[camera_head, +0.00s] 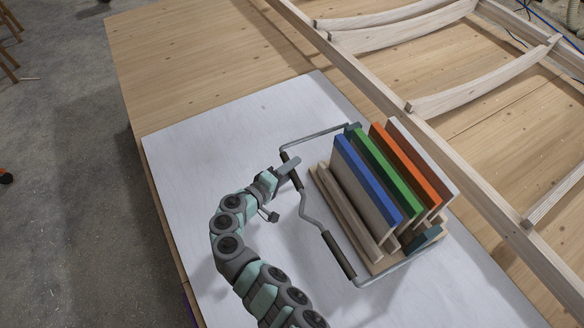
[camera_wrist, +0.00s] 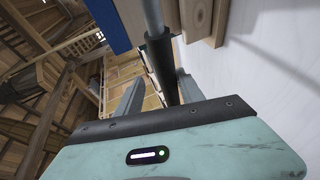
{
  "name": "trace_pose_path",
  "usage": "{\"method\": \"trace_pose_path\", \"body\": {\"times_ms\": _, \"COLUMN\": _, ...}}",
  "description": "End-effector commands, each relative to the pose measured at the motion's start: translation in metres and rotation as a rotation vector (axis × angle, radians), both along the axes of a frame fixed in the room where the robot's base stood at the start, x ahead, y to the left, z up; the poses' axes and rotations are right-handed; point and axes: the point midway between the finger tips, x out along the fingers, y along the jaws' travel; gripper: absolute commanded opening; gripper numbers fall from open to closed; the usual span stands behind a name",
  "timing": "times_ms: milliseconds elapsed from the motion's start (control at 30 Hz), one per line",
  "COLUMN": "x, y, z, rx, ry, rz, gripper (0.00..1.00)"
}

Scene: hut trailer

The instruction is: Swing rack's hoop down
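The rack (camera_head: 325,190) stands on a white sheet and holds upright boards with blue, green, orange and pale edges. Its hoop (camera_head: 304,208) is a bent grey metal bar with two dark sleeves, reaching out from the rack's ends on its left side. My gripper (camera_head: 287,168) is at the hoop's upper sleeve. In the wrist view my gripper (camera_wrist: 158,95) has its fingers apart, with the dark sleeve (camera_wrist: 160,58) running between them, nearer the right finger. A gap shows between the left finger and the sleeve. The hoop's exact height is hard to tell.
The white sheet (camera_head: 185,150) lies on a wooden table (camera_head: 190,50), with clear room left of the rack. A wooden frame with curved slats (camera_head: 470,85) lies along the right, close behind the rack. The blue-edged board (camera_head: 368,178) is the nearest to the hoop.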

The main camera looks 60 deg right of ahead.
Motion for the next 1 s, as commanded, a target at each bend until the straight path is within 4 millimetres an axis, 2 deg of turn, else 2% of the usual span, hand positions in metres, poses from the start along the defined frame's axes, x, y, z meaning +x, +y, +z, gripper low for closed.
{"method": "trace_pose_path", "body": {"times_ms": 300, "x": 0.012, "y": 0.058, "z": 0.012, "rx": 0.002, "ry": 0.001, "rz": 0.007, "gripper": 0.44}}
{"method": "trace_pose_path", "body": {"times_ms": 500, "x": 0.019, "y": 0.088, "z": 0.021, "rx": 0.000, "ry": 0.000, "rz": 0.005, "gripper": 0.44}}
{"method": "trace_pose_path", "body": {"times_ms": 700, "x": 0.020, "y": 0.097, "z": 0.023, "rx": 0.001, "ry": 0.001, "rz": 0.003, "gripper": 0.44}}
{"method": "trace_pose_path", "body": {"times_ms": 1000, "x": 0.019, "y": 0.098, "z": 0.023, "rx": 0.001, "ry": 0.001, "rz": 0.003, "gripper": 0.44}}
